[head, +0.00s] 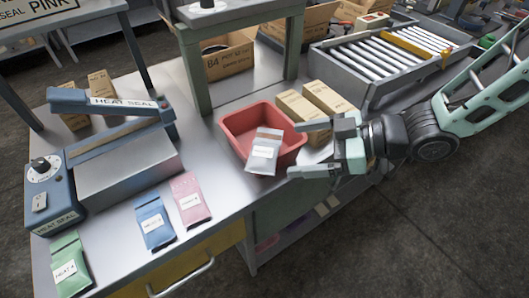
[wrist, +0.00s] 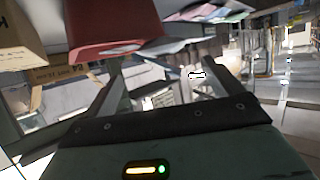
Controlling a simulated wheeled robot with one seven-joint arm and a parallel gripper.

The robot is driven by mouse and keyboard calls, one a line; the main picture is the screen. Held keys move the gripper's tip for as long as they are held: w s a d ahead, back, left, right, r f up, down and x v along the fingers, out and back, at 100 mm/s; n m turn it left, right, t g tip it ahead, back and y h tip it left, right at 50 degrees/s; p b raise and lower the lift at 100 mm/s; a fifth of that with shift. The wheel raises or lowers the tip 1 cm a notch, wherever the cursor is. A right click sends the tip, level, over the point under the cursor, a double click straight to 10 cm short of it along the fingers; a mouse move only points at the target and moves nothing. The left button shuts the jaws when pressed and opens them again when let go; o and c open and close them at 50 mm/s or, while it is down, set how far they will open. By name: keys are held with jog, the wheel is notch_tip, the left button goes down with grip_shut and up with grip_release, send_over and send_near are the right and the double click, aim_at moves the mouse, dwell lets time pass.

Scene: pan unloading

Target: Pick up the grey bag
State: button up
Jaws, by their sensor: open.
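The bag lies just beyond the fingertips. In the wrist view my gripper (wrist: 167,70) also shows parted fingers, with the red bin (wrist: 112,32) at the top. I cannot make out the grey bag clearly there.
Green (head: 69,266), blue (head: 154,223) and pink (head: 189,198) bags lie along the bench's front edge. A heat sealer (head: 120,155) stands at left. Two brown boxes (head: 303,115) stand behind my gripper. A roller conveyor (head: 385,55) is at back right.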

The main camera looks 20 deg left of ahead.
aim_at(268, 152)
jog(key=x, duration=0.3)
jog(key=shift+s+p+x, duration=0.15)
jog(key=shift+p+x, duration=0.3)
jog(key=shift+x, duration=0.85)
jog(key=shift+s+p+x, duration=0.15)
jog(key=shift+p+x, duration=0.25)
jog(key=shift+x, duration=0.9)
jog(key=c, duration=1.2)
